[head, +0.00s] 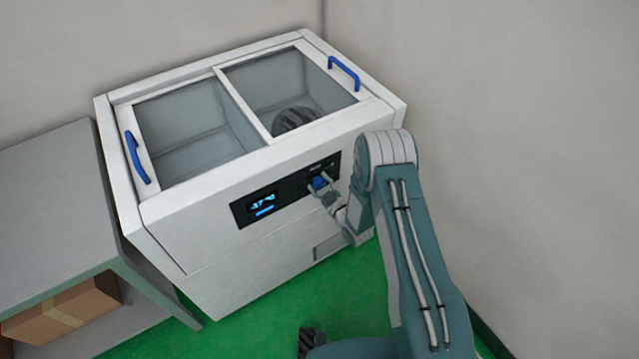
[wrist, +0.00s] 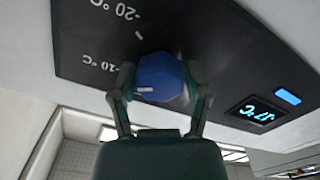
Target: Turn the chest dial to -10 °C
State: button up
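The white chest freezer (head: 215,255) has a dark control panel (head: 243,212) on its front. The blue chest dial (head: 319,183) is on the panel's right part; it also shows in the wrist view (wrist: 160,78), with a small white mark on its face. The display (head: 263,203) appears to read -17 °C, and it is upside down in the wrist view (wrist: 258,112). Printed -20 °C and -10 °C labels (wrist: 101,66) show beside the dial. My gripper (wrist: 160,90) has one finger on each side of the dial and looks closed on it. Contact at the fingertips is partly hidden.
Two glass lids with blue handles (head: 343,73) cover the chest top; a dark round thing (head: 295,119) lies inside. A grey shelf (head: 50,190) with a cardboard box (head: 62,310) stands at the left. A wall is close on the right. The green floor (head: 260,320) shows in front.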

jog(key=shift+o, duration=1.1)
jog(key=shift+a, duration=0.1)
jog(key=v, duration=1.2)
jog(key=shift+f, duration=0.1)
